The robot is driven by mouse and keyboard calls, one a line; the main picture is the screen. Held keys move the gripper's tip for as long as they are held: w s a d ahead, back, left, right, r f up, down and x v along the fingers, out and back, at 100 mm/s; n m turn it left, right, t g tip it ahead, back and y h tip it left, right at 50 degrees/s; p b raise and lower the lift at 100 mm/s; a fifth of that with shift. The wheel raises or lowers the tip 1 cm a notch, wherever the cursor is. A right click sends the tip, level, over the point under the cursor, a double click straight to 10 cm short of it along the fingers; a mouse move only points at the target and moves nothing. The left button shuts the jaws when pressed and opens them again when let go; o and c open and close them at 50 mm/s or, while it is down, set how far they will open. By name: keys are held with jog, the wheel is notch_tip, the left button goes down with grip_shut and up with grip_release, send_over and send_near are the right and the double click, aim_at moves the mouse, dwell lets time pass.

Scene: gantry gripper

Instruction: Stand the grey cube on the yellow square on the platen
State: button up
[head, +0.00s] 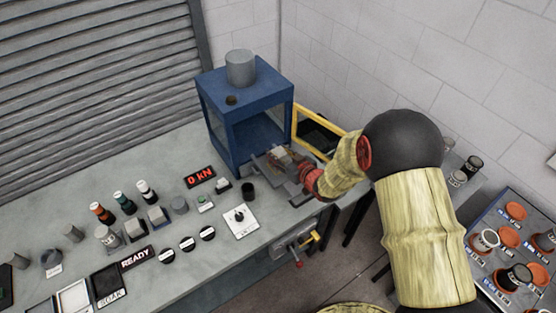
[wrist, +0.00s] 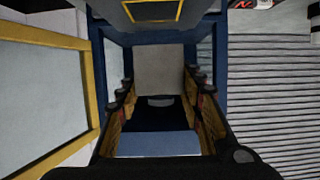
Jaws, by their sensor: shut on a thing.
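The grey cube (wrist: 158,68) is between the two fingers of my gripper (wrist: 160,92) in the wrist view, which is shut on it. In the head view my gripper (head: 284,161) is at the open front of the blue press (head: 217,129), with the pale cube (head: 280,153) partly hidden by the fingers. A yellow square outline (wrist: 153,20) shows at the top of the wrist view, cut off by the picture edge. The cube appears apart from it. The platen is mostly hidden by my gripper in the head view.
The press's yellow-framed door (head: 318,122) stands open on the right, close beside my arm. The blue posts flank the opening.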

jog(key=shift+w+a+f, duration=0.1)
jog(key=shift+w+f, duration=0.4)
jog(key=shift+f, duration=0.1)
jog(key=shift+f+b, duration=0.35)
jog(key=shift+f, duration=1.05)
jog(key=shift+f, duration=0.2)
jog(key=o, duration=1.4)
jog(key=shift+c, duration=0.2)
jog(key=shift+o, duration=0.2)
